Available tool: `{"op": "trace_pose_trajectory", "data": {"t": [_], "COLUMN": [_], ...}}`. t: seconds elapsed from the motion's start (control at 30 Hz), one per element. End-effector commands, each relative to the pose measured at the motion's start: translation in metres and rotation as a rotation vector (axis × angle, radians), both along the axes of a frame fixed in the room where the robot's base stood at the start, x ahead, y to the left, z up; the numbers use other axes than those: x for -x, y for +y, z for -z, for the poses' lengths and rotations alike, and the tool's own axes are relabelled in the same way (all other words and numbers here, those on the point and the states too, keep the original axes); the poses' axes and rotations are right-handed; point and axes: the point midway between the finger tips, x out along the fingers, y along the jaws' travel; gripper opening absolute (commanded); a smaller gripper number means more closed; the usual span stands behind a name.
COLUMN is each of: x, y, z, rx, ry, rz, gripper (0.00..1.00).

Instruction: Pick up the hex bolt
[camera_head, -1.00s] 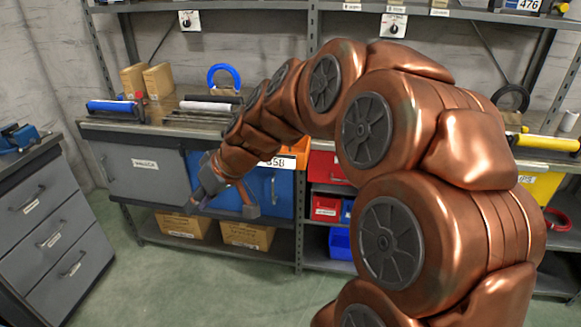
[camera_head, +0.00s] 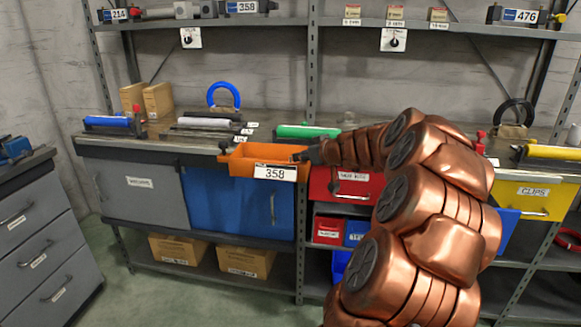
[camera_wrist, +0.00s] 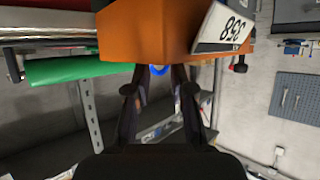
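I cannot make out a hex bolt in either view. The orange bin (camera_head: 236,166), labelled 358, sits at the front edge of the workbench above the blue door; its inside is mostly hidden. In the head view my gripper (camera_head: 305,155) is at the bin's right end, seen small and from the side. In the wrist view the orange bin (camera_wrist: 150,32) fills the top middle, its label upside down. My gripper (camera_wrist: 160,72) there has its two fingers apart, with the tips close to the bin's edge.
A green roll (camera_head: 305,131) lies behind the bin and also shows in the wrist view (camera_wrist: 65,69). A blue ring (camera_head: 223,93) stands farther back. A red drawer (camera_head: 345,187) is under my arm. Shelves with labelled parts run above; the floor at front left is clear.

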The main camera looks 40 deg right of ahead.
Motion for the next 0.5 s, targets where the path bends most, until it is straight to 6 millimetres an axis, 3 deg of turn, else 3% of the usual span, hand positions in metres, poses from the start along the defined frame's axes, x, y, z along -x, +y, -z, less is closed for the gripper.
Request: {"op": "trace_pose_trajectory", "data": {"t": [0.5], "x": [-0.045], "y": [-0.007], "z": [0.021], "rx": [-0.001], "ry": [0.0], "rz": [-0.002], "gripper": [0.23]}}
